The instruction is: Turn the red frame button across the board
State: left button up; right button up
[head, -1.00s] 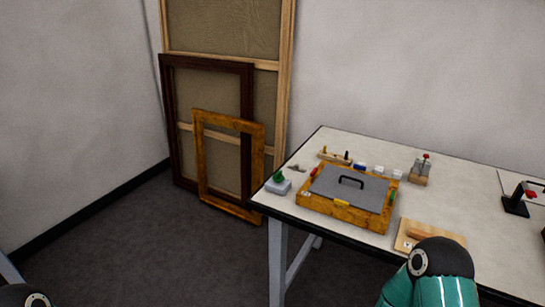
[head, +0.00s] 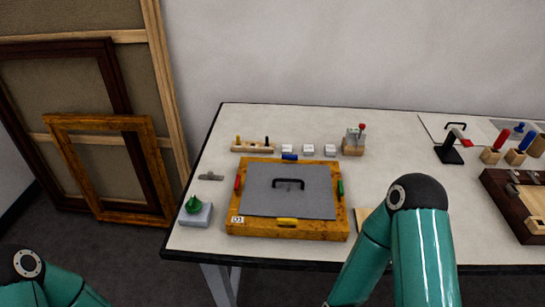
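A gilt frame (head: 260,230) lies on the table with a grey board (head: 261,203) in it, and the board has a black handle (head: 288,184). The red frame button (head: 238,184) is on the left side of the frame; it looks lengthwise along the frame's edge. A green button (head: 340,188) is on the right side, a blue one (head: 290,157) at the back and a yellow one (head: 287,221) at the front. Both my arms show at the bottom of the view, but neither gripper is in view.
A grey block with a green knob (head: 196,213) and a small metal piece (head: 211,177) lie left of the frame. A wooden rack (head: 254,146), several white blocks (head: 309,150) and a clamp (head: 354,140) stand behind it. A dark frame (head: 515,205) lies far right.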

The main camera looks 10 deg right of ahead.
aim_at(237, 185)
jog(key=i, duration=0.2)
jog(key=u, duration=0.15)
jog(key=k, duration=0.5)
jog(key=u, duration=0.9)
jog(key=k, duration=1.3)
jog(key=z, duration=0.5)
jog(key=i, duration=1)
